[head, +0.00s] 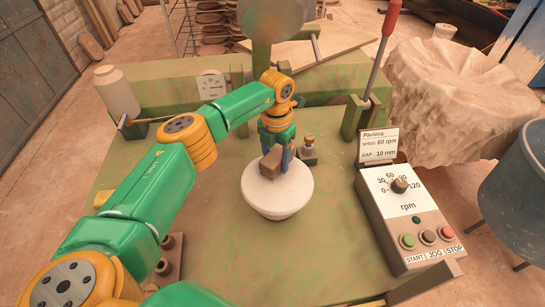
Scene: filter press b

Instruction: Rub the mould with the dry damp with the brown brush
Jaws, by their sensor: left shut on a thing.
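The mould (278,199) is a round, pale, bowl-like form standing on the green machine bed in the middle of the head view. My left gripper (280,156) is above its far side, pointing down, shut on the brown brush (270,164). The brush is a small brown block over the mould's top; I cannot tell whether it touches the surface. The gripper's fingers partly hide the brush. My right gripper is not in view.
A control box (405,215) with a dial and buttons stands right of the mould, below a small sign (378,145). A red-handled lever (390,18) rises behind it. A small metal fitting (308,152) sits close behind the mould. A white bottle (117,95) stands at back left.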

